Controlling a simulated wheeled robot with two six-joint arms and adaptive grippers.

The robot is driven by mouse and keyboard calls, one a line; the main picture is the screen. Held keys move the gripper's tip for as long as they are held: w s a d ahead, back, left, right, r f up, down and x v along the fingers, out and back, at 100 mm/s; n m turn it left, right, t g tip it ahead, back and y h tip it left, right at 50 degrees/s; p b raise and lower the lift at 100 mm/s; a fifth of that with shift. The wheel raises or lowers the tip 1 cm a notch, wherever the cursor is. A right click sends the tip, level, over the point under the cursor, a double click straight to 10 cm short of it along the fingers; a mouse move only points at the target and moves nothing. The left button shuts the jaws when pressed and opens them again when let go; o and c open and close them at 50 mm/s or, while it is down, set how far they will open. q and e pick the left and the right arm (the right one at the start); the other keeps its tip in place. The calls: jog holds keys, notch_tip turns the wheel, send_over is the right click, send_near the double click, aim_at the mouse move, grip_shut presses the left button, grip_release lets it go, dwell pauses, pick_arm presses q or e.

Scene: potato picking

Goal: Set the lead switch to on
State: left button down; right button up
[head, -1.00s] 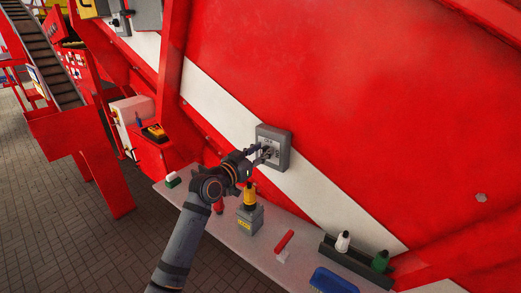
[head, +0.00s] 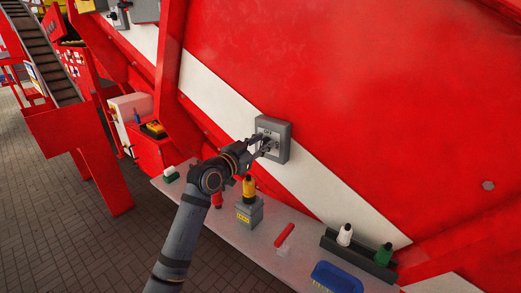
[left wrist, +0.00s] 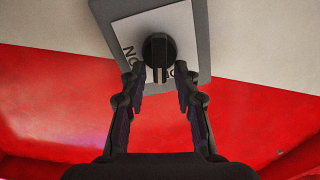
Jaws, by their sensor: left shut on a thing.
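The lead switch is a grey box (head: 284,150) with a pale face plate, fixed to the red and white machine wall. In the left wrist view the box (left wrist: 204,30) shows a black round knob (left wrist: 158,46) with a ridged grip. An upside-down "ON" stands left of the knob; lettering on the right is partly hidden by a finger. My left gripper (head: 263,144) is at the front of the switch. Its fingers (left wrist: 160,82) are shut on the knob, one on each side. My right gripper is in neither view.
A grey bench (head: 225,246) runs below the switch. The wall right of the switch is clear.

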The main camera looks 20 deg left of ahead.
pick_arm(q)
jog(key=m+b, duration=0.4)
jog(key=m, duration=0.1)
jog(key=d+f+m+b, duration=0.1)
jog(key=m+b, duration=0.3)
jog(key=m, duration=0.1)
jog(key=f+m+b, duration=0.1)
jog(key=m+b, duration=0.2)
jog(key=m, duration=0.2)
jog(key=shift+s+d+b, duration=0.2)
jog(key=shift+s+b, duration=0.05)
jog(key=shift+b, duration=0.15)
jog(key=c, duration=1.4)
grip_release()
jog(key=shift+o, duration=0.2)
jog(key=shift+a, duration=0.1)
